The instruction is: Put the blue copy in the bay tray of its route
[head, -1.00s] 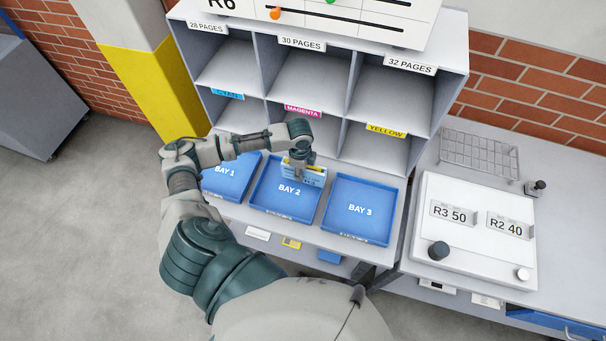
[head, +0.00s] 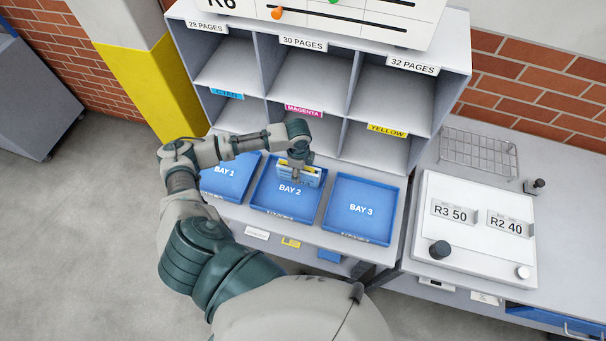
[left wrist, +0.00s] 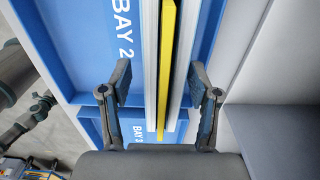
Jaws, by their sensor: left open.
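The blue copy (head: 311,180) stands in or just above the back of the blue BAY 2 tray (head: 272,198). White and yellow show along its top. In the left wrist view it shows edge-on as pale blue-white layers (left wrist: 149,60) with a yellow strip between them. My left gripper (head: 297,175) is over it; in the left wrist view its open fingers (left wrist: 160,85) lie on either side, with a visible gap on the left. Whether the copy's lower edge touches the tray floor is hidden. The BAY 1 (head: 228,188) and BAY 3 (head: 362,226) trays flank it. My right gripper is not in view.
A grey pigeonhole rack (head: 350,85) with page and colour labels rises behind the trays. To the right, a white board (head: 463,252) reading R3 50 and R2 40 and a wire basket (head: 480,152) lie on a grey bench. BAY 3 looks empty.

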